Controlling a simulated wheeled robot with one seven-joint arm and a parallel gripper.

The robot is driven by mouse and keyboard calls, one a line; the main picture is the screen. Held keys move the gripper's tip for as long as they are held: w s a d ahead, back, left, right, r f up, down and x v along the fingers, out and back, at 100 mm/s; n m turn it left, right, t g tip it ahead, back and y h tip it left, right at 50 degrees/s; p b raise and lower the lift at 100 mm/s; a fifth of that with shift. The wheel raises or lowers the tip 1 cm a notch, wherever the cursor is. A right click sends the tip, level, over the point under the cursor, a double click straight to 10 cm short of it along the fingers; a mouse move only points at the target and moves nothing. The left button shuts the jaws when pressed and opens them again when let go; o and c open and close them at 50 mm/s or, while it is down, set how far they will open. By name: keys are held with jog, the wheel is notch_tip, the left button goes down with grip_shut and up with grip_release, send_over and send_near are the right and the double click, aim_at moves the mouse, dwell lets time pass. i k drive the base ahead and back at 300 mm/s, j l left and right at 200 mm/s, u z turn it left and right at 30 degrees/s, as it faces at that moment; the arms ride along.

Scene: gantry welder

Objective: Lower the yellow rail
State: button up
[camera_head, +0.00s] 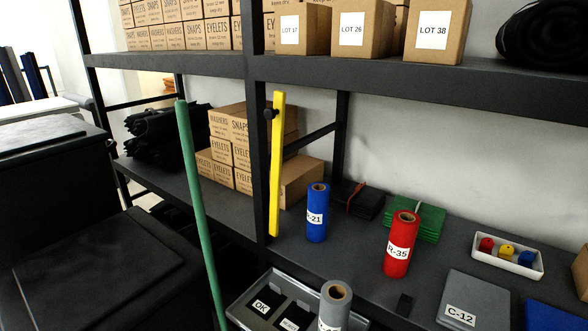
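The yellow rail (277,170) is a long, flat, bright bar. It stands nearly upright in front of the dark shelf post, tilted slightly, with its top near the upper shelf and its lower end near the lower shelf's height. A small black knob (270,114) shows at its upper part, on the left edge. I cannot tell how the rail is fixed to the post. My gripper is not in view.
A green pole (199,210) leans left of the rail. Blue (317,215) and red (399,247) rolls stand on the lower shelf (235,207); a grey roll (334,308) stands in front. Dark cabinets (75,270) block the left.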

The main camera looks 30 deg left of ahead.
aim_at(277, 114)
jog(key=u, duration=1.2)
jog(key=k+j, duration=0.05)
